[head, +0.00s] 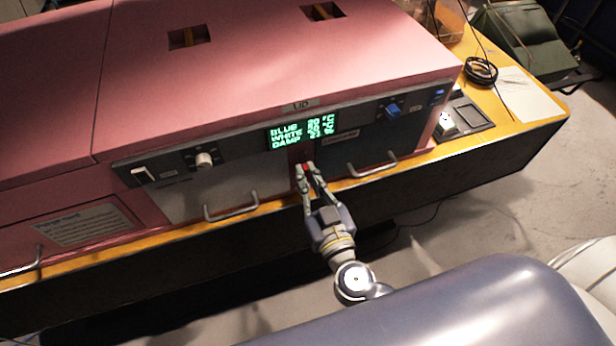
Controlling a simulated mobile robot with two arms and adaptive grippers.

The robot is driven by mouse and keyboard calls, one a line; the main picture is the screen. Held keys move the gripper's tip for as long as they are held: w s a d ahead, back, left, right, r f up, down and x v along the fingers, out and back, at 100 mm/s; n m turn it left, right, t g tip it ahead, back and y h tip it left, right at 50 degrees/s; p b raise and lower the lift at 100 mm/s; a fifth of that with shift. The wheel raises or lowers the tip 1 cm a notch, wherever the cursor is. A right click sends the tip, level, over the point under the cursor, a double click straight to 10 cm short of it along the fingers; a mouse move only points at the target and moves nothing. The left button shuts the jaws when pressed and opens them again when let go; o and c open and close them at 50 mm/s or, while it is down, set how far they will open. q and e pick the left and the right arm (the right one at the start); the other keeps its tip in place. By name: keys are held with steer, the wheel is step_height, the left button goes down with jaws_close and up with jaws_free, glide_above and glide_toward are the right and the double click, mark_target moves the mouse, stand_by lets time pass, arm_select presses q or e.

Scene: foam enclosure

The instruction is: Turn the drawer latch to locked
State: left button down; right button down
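A small red part (306,168), which looks like the drawer latch, sits on the front of the pink enclosure between two drawer fronts, just below the green display. My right gripper (305,169) reaches up to it from below, with one fingertip on each side of the red part. The fingertips are close together. I cannot tell whether they press on it or stand slightly apart from it. The fingers hide most of the latch, so its turn position cannot be read. The left drawer front (205,193) and the right drawer front (357,150) look closed. My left gripper is not in view.
The green display (302,132) sits on a grey panel with a white knob (204,160), a white switch (143,175) and a blue knob (393,110). Drawer handles (232,207) and (372,166) stick out beside my gripper. A yellow bench edge (420,160) runs below.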

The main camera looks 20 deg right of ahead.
steer(key=n+b, duration=0.1)
steer(key=n, duration=0.5)
steer(key=n+b, duration=0.1)
steer(key=n, duration=0.5)
steer(key=n+b, duration=0.1)
steer(key=n, duration=0.4)
steer(key=shift+a+f+n+b, duration=0.15)
steer(key=shift+a+n+b, duration=0.1)
steer(key=shift+n+b, duration=0.15)
stand_by(0.6)
steer(key=c, duration=1.7)
jaws_free()
steer(key=shift+f, duration=0.1)
